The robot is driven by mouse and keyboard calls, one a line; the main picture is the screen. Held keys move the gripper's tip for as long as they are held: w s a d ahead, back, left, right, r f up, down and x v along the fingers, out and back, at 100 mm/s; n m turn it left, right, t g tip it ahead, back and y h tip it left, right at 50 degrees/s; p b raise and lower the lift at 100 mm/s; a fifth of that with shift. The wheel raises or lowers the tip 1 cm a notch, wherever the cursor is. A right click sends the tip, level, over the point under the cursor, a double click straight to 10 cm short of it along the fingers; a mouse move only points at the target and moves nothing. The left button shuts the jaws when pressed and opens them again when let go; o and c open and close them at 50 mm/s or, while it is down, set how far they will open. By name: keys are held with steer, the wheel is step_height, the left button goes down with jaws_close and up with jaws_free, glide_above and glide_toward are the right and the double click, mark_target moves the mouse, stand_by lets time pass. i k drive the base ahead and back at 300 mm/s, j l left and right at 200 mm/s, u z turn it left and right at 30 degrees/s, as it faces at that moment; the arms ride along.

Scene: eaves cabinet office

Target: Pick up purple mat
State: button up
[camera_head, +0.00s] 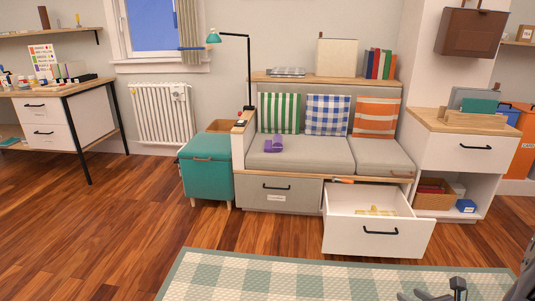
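The purple mat (274,144) lies on the left part of the grey seat cushion of the bench sofa (310,157). It looks folded or bunched, in front of the green striped pillow. My gripper (436,292) shows at the bottom right edge, partly cut off by the frame. Its dark fingers appear apart with nothing between them. It is over the checked rug, well in front of and to the right of the mat.
An open white drawer (378,237) juts out below the sofa's right side. A teal ottoman (206,166) stands at the sofa's left. A lamp (248,70) rises behind the left armrest. The wood floor at left is clear.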

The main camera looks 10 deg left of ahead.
mark_target(269, 143)
steer(key=i+j, duration=0.45)
steer(key=i, duration=0.25)
steer(key=i+j, duration=0.45)
steer(key=i, duration=0.2)
steer(key=i+j, duration=0.4)
steer(key=i, duration=0.3)
steer(key=i+j+z, duration=0.1)
steer(key=i+j, duration=0.35)
steer(key=i, duration=0.2)
steer(key=i+j, duration=0.5)
steer(key=i, duration=0.2)
